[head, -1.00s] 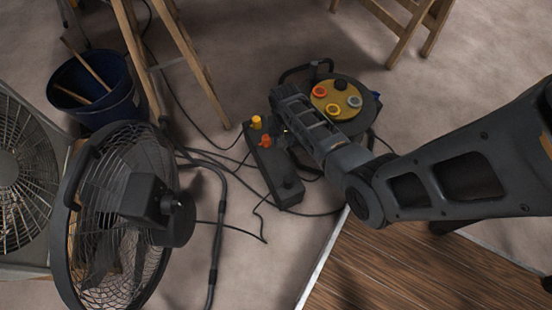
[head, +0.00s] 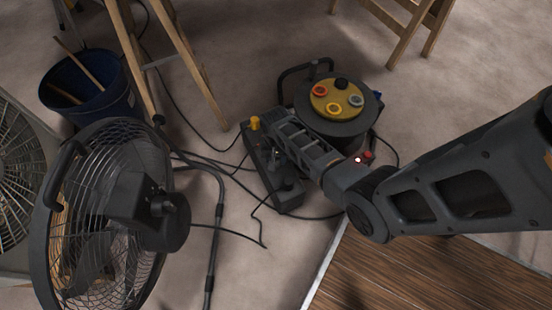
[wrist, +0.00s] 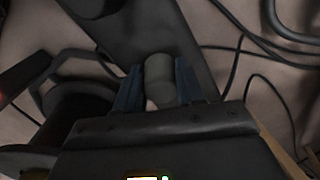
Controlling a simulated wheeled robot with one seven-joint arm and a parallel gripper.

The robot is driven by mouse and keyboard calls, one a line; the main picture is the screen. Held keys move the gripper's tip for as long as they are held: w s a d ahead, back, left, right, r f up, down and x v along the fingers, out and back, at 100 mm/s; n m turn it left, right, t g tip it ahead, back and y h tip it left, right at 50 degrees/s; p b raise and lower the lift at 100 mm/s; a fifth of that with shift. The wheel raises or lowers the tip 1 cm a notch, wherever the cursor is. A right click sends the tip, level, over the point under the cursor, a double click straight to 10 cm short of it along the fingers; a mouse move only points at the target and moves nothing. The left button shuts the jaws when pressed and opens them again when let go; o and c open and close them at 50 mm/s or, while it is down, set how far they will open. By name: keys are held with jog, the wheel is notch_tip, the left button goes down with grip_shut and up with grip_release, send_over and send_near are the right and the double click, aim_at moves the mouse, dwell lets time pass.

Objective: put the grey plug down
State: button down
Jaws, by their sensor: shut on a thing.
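The grey plug (wrist: 158,76) is a short rounded cylinder between the two blue-grey fingers of my gripper (wrist: 158,88) in the wrist view. My gripper is shut on it. Behind the plug lies the long dark socket strip (wrist: 187,42), which also shows on the floor in the head view (head: 290,199). I cannot tell whether the plug touches the strip. In the head view my gripper is over the strip and hides its middle, and the held plug cannot be made out.
A yellow plug (head: 254,122) stands at the strip's far end. A cable reel (head: 338,117) with coloured sockets is close to the right of my gripper. A fan (head: 105,215), a blue bucket (head: 100,95) and loose black cables are at left. A wooden panel (head: 400,275) lies in front.

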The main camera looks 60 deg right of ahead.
jog(key=shift+f, duration=0.3)
jog(key=c, duration=0.7)
grip_release()
jog(key=shift+r, duration=0.1)
